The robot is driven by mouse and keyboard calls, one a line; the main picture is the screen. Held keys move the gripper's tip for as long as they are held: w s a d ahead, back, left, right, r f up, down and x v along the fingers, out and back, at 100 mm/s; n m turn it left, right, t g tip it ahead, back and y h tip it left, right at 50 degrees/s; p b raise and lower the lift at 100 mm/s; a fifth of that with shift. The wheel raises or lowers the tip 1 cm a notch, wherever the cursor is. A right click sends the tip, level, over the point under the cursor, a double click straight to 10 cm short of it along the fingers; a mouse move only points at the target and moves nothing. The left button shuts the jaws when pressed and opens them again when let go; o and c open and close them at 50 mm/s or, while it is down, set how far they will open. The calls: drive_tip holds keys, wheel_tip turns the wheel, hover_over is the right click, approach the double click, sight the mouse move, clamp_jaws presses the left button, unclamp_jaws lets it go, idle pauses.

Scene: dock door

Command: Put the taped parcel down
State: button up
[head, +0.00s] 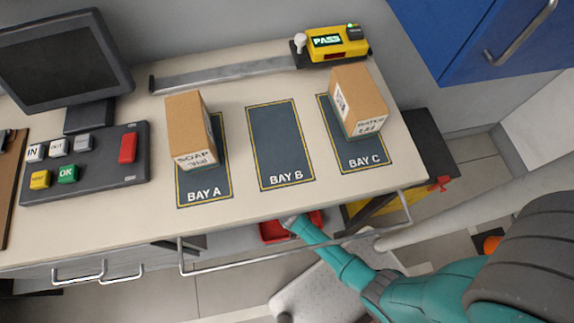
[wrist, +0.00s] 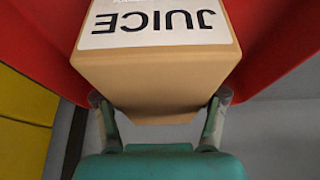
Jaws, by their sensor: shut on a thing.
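My gripper (wrist: 160,108) is shut on a tan parcel (wrist: 150,82) with a white label reading JUICE. One finger presses on each side of it. No tape shows on the faces I see. Red walls (wrist: 285,45) of a container rise on both sides of the parcel in the wrist view; whether the parcel touches its bottom cannot be told. In the head view my gripper (head: 290,221) reaches low at the bench's front edge, beside a red container (head: 272,231) partly hidden under the bench. The parcel cannot be made out there.
On the bench (head: 150,225), a SOAP box (head: 187,125) stands at BAY A (head: 205,190) and another labelled box (head: 355,95) at BAY C (head: 365,155). BAY B (head: 280,145) is empty. A front rail (head: 300,257) runs near my arm. A scanner (head: 335,42) reads PASS.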

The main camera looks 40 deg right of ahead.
drive_tip(key=o, duration=1.5)
drive_tip(key=shift+f, duration=0.1)
drive_tip(key=shift+c, duration=0.2)
drive_tip(key=v, duration=1.2)
